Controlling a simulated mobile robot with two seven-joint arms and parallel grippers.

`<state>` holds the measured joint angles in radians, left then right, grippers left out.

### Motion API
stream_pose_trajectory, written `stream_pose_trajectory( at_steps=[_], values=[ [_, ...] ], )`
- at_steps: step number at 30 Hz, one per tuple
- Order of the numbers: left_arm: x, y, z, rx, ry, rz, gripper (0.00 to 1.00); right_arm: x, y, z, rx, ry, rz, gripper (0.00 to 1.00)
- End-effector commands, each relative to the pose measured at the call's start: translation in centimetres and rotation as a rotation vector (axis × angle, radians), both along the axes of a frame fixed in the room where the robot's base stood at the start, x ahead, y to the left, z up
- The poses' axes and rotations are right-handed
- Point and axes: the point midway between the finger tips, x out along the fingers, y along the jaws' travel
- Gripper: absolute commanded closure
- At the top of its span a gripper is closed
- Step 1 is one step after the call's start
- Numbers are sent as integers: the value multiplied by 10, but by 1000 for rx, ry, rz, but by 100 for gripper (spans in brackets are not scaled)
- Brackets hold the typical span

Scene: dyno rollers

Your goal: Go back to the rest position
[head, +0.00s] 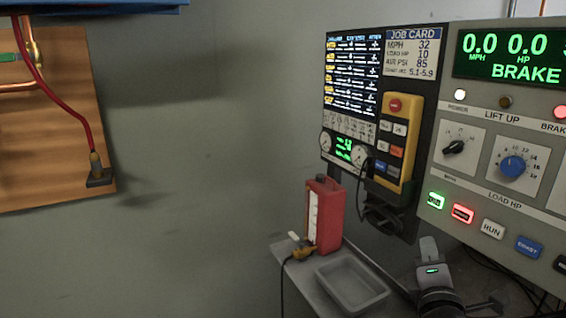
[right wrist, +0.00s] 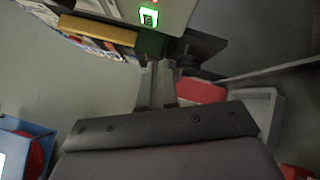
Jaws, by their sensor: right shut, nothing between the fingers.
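My right gripper (head: 429,245) is low on the right in the head view, in front of the wall equipment and to the right of the small shelf. My left gripper is not in view.
The control console (head: 470,180) and the yellow pendant (head: 398,145) stand near my right gripper. A shelf (head: 305,280) holds a red box (head: 329,215) and a grey tray (head: 352,283). A wooden board (head: 50,135) with a red hose hangs at left. The middle wall is bare.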

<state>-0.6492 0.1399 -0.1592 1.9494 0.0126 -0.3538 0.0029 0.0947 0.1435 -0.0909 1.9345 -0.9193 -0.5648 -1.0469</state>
Motion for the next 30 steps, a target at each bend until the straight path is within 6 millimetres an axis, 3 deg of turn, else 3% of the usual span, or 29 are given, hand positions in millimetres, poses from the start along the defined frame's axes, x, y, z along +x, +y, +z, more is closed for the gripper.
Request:
stream_pose_trajectory(
  at_steps=[1,6,9,13,18,21,30],
  values=[
    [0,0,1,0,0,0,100,-8,7,-30,104,38,45,100],
    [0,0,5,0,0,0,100,-55,41,-133,627,166,161,100],
    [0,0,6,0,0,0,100,-95,62,-186,965,239,162,100],
    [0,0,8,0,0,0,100,-153,86,-239,1381,311,89,100],
    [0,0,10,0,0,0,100,-212,107,-275,1772,349,-54,100],
    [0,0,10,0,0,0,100,-231,114,-284,1898,351,-116,100],
    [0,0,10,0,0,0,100,-240,117,-288,1963,348,-150,100]
  ],
)
